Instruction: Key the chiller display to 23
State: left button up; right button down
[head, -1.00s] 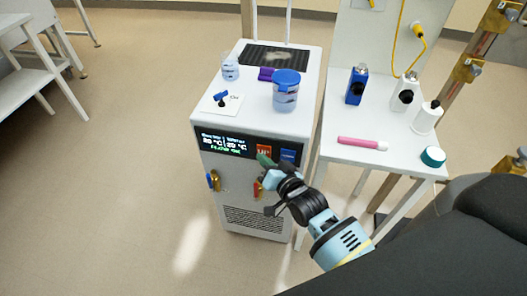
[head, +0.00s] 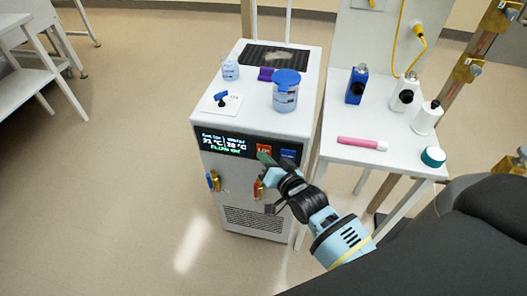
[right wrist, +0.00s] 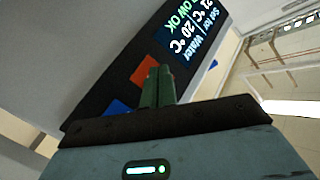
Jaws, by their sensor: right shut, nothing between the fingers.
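The white chiller (head: 213,160) has a dark front panel with a lit display (head: 223,145). The set value appears to read 21 °C, beside water 20 °C and FLOW OK; the display also shows in the right wrist view (right wrist: 186,32). Right of it are an orange-red button (head: 263,148), seemingly marked UP, and a blue button (head: 288,154). My right gripper (head: 265,158) is shut and empty, its green fingertips at the orange button's lower edge. In the right wrist view, the fingers (right wrist: 158,86) overlap the orange button (right wrist: 144,70); I cannot tell whether they touch it. My left gripper is out of view.
A blue-lidded jar (head: 286,92), a small beaker (head: 230,70) and a small valve plate (head: 222,103) stand on the chiller. Two coloured-handled valves sit on its front below the panel. A side table (head: 350,157) with bottles and a pink pen stands close right.

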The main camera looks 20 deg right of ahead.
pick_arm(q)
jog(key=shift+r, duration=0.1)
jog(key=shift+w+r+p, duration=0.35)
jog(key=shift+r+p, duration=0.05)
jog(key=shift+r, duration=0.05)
pick_arm(e)
jog(key=shift+s+a, duration=0.45)
jog(key=shift+s, duration=0.25)
